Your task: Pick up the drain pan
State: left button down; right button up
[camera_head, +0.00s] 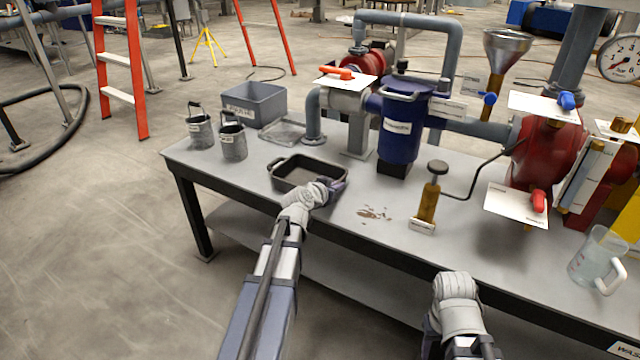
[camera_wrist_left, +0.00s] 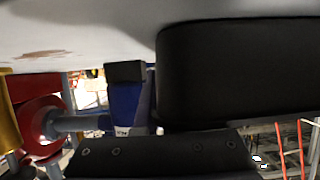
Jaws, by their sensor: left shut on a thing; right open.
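The drain pan (camera_head: 290,184) is a dark, shallow rectangular pan with a loop handle at its left end. In the head view it rests on the grey bench near the front edge and looks empty. My left gripper (camera_head: 332,187) is at the pan's right front corner, shut on the pan there. The arm hides that corner. In the left wrist view the pan (camera_wrist_left: 235,70) is a large black shape filling the upper right, close beside a dark gripper part (camera_wrist_left: 160,152). My right gripper (camera_head: 456,288) is open and empty, low in front of the bench.
A blue filter housing (camera_head: 402,130) and pipework stand behind the pan. Two small pails (camera_head: 233,141), a grey bin (camera_head: 254,103) and a clear tray (camera_head: 283,131) stand left and behind.

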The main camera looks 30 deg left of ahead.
pick_arm(q)
jog(key=shift+r, duration=0.1)
notch_tip(320, 180, up, 10)
jog(key=p, duration=1)
